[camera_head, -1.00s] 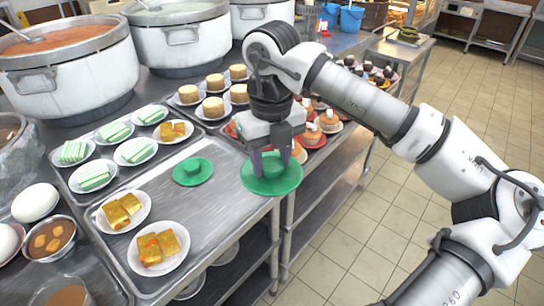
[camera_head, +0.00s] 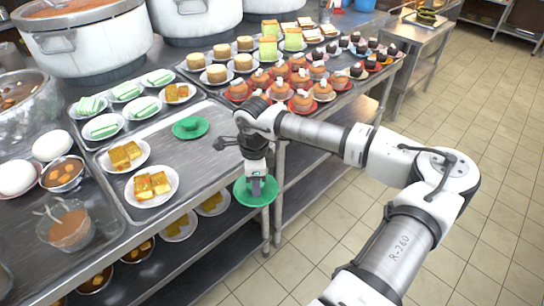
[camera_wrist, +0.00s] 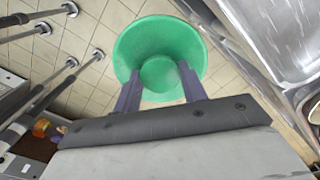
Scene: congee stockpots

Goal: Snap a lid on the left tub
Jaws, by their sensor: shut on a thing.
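My gripper (camera_head: 257,186) is shut on a round green lid (camera_head: 243,196), which hangs beside the counter's front edge. In the wrist view the lid (camera_wrist: 135,45) lies between the two fingers (camera_wrist: 160,85), held by its raised middle, with floor tiles behind it. A second green lid (camera_head: 190,127) lies on the metal tray. I cannot make out which vessel is the left tub; a clear tub of brown sauce (camera_head: 70,228) stands at the lower left of the head view.
Large stockpots (camera_head: 95,45) stand behind, cakes (camera_head: 297,83) to the right. A lower shelf (camera_head: 210,245) holds more plates. The floor (camera_head: 340,215) at right is clear.

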